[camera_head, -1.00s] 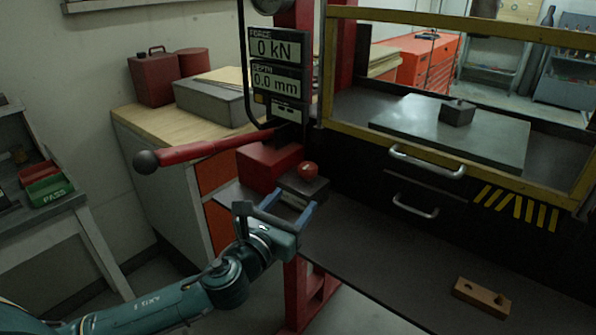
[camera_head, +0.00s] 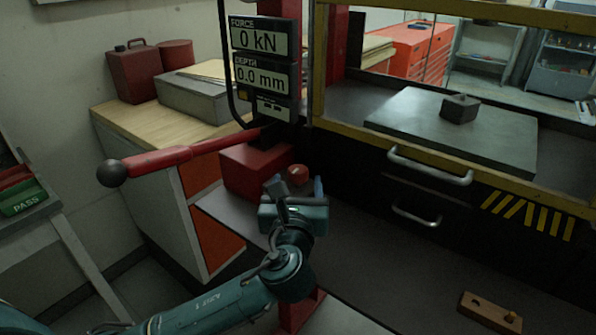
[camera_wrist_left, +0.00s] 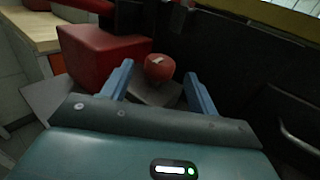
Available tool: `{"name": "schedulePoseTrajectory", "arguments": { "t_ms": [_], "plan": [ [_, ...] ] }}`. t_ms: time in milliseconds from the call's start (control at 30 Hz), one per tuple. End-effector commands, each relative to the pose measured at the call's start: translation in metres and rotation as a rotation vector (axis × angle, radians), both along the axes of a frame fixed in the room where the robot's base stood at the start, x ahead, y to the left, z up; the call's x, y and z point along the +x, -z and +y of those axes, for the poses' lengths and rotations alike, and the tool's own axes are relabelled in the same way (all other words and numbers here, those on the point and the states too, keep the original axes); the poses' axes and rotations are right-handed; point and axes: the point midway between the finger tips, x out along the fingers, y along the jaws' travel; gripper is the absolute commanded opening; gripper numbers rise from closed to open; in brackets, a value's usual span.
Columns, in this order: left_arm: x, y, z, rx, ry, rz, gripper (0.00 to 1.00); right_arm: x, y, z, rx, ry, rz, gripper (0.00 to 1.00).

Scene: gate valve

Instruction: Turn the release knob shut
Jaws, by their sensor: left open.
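The release knob (camera_head: 297,174) is a small round red knob beside the red pump block (camera_head: 255,170) of the press. In the left wrist view the knob (camera_wrist_left: 159,68) shows a pale mark on top and sits beyond the fingertips, roughly between them. My left gripper (camera_head: 295,187) is open and empty, with its two blue fingers pointing at the knob. The same gripper (camera_wrist_left: 160,78) spans the middle of the wrist view. I cannot tell whether a finger touches the knob. The knob's base is partly hidden by the gripper in the head view. My right gripper is not in view.
A long red lever (camera_head: 175,157) with a dark ball end reaches left above the pump block. Readouts (camera_head: 262,60) show 0 kN and 0.0 mm. A yellow-framed guard (camera_head: 420,150) and drawer handles stand right. A wooden block (camera_head: 490,312) lies on the bench at lower right.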

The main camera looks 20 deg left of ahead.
Motion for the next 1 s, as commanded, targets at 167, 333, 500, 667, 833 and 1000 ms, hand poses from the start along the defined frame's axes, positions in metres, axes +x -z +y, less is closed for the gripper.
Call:
{"name": "schedulePoseTrajectory", "arguments": {
  "t_ms": [167,333,500,667,833,1000],
  "plan": [
    [0.027,-0.001,0.007,0.0,0.0,0.0,0.59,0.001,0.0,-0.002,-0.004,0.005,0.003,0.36],
    [0.038,0.0,0.009,-0.001,0.001,0.001,0.59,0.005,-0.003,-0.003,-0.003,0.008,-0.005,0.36],
    [0.041,0.0,0.01,-0.001,0.001,0.001,0.59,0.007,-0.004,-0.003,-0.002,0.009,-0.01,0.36],
    [0.04,0.0,0.01,-0.001,0.001,0.001,0.57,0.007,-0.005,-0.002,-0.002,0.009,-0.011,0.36],
    [0.04,0.0,0.01,-0.001,0.001,0.001,0.43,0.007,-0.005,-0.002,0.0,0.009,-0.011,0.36],
    [0.04,0.0,0.01,-0.001,0.001,0.001,0.29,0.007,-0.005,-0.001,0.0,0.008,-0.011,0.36]
  ]
}}
